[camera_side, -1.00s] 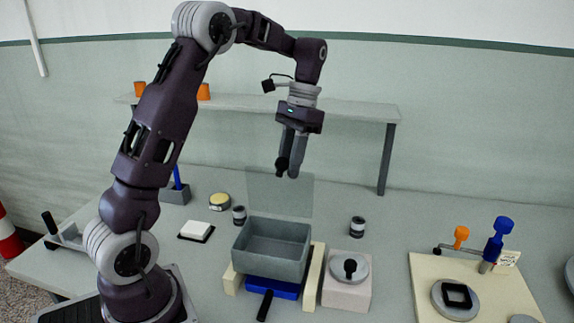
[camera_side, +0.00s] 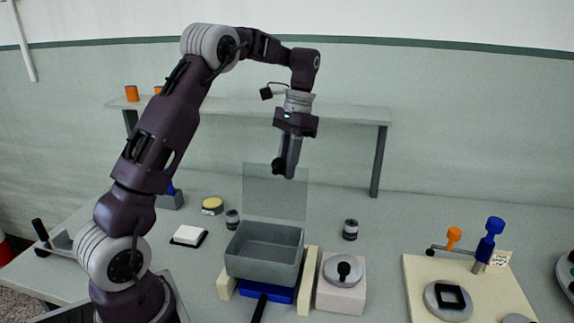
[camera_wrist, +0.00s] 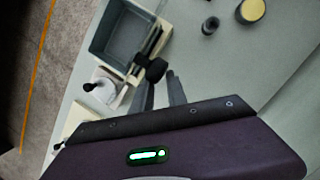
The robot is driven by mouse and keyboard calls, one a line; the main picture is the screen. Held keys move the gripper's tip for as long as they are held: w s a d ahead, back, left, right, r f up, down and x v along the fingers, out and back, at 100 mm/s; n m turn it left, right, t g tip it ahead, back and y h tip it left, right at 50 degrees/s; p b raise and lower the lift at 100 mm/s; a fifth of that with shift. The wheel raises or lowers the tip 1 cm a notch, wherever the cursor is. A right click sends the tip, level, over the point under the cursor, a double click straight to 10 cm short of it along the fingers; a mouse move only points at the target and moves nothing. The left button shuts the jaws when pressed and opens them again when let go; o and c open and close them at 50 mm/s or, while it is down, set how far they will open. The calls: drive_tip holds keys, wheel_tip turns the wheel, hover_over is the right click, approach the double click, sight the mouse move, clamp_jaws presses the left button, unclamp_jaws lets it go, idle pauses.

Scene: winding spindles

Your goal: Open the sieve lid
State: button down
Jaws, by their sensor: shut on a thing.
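The sieve is a grey open-topped box (camera_side: 264,262) in the middle of the side view; its inside shows. Its see-through lid (camera_side: 276,193) stands roughly upright along the box's back edge. A black knob (camera_side: 278,166) is at the lid's top edge. My gripper (camera_side: 288,172) points down there, shut on the knob, high above the box. In the wrist view the knob (camera_wrist: 156,69) is at the tips of my gripper (camera_wrist: 155,84), and the box (camera_wrist: 120,35) is beyond. The exact contact between fingers and knob is partly hidden.
Cream rails flank the box, over a blue base (camera_side: 276,293). A pale block with a grey disc and black knob (camera_side: 343,270) stands right of it. Small dark jars (camera_side: 350,230) stand nearby. A shelf (camera_side: 345,112) runs behind. A cream board (camera_side: 420,285) lies at right.

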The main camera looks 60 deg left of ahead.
drive_tip(key=shift+s+a, duration=0.35)
drive_tip(key=shift+a, duration=0.1)
drive_tip(key=c, duration=1.1)
unclamp_jaws()
drive_tip(key=shift+w+d, duration=0.1)
drive_tip(key=shift+r, duration=0.1)
drive_tip(key=v, duration=0.6)
drive_tip(key=shift+w+r, duration=0.2)
drive_tip(key=shift+r, duration=0.15)
